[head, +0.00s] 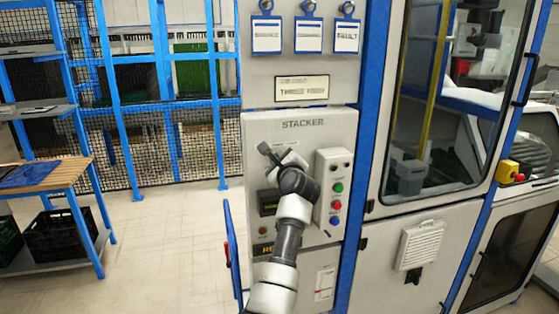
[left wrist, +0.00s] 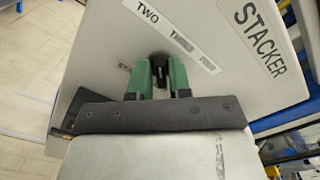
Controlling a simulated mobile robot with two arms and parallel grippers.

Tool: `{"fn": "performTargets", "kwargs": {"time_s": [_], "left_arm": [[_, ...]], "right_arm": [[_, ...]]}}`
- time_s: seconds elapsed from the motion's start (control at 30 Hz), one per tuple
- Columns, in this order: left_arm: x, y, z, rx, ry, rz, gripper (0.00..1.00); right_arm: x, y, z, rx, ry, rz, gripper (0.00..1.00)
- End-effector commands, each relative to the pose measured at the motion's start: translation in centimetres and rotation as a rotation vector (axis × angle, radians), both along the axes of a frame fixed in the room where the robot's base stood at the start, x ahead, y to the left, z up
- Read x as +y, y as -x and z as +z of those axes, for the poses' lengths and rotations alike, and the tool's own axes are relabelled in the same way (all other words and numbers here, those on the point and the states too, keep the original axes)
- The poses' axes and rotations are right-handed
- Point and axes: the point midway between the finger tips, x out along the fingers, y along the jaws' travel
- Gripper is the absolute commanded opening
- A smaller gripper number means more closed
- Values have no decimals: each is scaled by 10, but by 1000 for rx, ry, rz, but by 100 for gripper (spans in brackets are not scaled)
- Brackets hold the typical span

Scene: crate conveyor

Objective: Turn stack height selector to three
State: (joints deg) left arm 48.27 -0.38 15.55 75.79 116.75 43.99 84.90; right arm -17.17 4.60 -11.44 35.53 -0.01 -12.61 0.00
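The stack height selector is a small black knob (left wrist: 160,68) on the light grey STACKER panel (head: 333,128). A white strip beside it reads TWO, THREE, FOUR (left wrist: 178,36). In the left wrist view the two green fingers of my left gripper (left wrist: 161,80) are close together on either side of the knob, with the knob filling the gap. Which mark the knob points at cannot be told. In the head view my left gripper (head: 268,152) is at the upper left of the panel and hides the knob. My right gripper is not in view.
A control box (head: 333,195) with green, red and blue buttons is just right of my arm. Padlocks with tags (head: 308,35) hang above. A wooden-topped table (head: 45,175) and blue-framed mesh fence (head: 150,130) stand left. The floor between is clear.

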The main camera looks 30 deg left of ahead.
Motion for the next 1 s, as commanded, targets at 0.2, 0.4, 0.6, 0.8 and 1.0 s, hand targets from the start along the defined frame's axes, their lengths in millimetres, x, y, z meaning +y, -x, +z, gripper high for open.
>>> {"fn": "performTargets", "kwargs": {"time_s": [0.2,0.4,0.6,0.8,1.0], "left_arm": [[0,0,0,0,0,0,0],[0,0,-1,13,-9,0,0],[-1,0,-1,71,-60,-1,0],[-1,-1,0,184,-154,-1,0],[-2,-1,1,316,-267,-1,0]], "right_arm": [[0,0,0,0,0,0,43],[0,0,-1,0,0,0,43],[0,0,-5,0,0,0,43],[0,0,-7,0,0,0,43],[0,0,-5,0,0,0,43]]}}
